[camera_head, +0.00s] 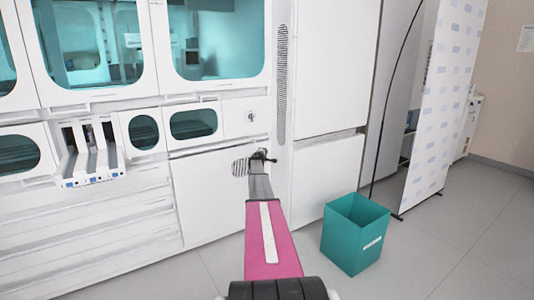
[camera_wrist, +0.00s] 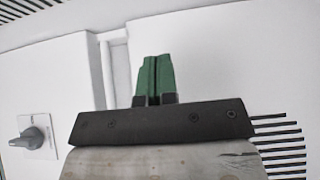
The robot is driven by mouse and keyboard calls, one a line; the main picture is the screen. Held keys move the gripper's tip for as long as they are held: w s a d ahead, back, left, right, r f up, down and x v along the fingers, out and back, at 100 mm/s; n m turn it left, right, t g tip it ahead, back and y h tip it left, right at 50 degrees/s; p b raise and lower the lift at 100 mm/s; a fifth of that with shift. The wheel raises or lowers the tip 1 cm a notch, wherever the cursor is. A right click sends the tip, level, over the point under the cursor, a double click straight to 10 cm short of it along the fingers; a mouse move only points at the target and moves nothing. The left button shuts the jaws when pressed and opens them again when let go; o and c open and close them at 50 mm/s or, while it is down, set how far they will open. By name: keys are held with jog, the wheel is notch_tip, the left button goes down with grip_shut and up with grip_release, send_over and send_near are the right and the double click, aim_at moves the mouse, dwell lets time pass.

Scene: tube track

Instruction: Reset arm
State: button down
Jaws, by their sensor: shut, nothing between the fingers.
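My arm reaches forward from the bottom of the head view, with a pink link and a grey end. My gripper (camera_head: 264,155) is at its far end, in front of the white machine (camera_head: 218,212). In the wrist view my gripper (camera_wrist: 153,78) shows two green fingers pressed together, with nothing between them. Behind the fingers is a plain white panel of the machine. The fingers look small in the head view.
A tube track (camera_head: 92,160) juts from the machine at left. A grey rotary switch (camera_wrist: 33,138) is at left in the wrist view. A teal bin (camera_head: 355,233) stands on the floor at right, near a patterned banner (camera_head: 445,95). Grey floor is clear beyond it.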

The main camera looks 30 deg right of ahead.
jog(key=s, duration=1.1)
jog(key=s+a+f+m+g+y, duration=0.2)
jog(key=s+a+f+g+y, duration=0.1)
jog(key=s+a, duration=1.3)
jog(key=s+a+f+m+g+y, duration=0.3)
jog(key=s+a+y, duration=0.3)
jog(key=s+a, duration=1.1)
jog(key=s+a+f+m+g+y, duration=0.2)
jog(key=s+a+g+y, duration=0.3)
jog(key=s+a, duration=1.2)
jog(key=a+f, duration=0.1)
jog(key=a, duration=1.8)
jog(key=shift+s+a+f+m, duration=0.25)
jog(key=shift+f+m, duration=0.05)
jog(key=shift+f, duration=0.1)
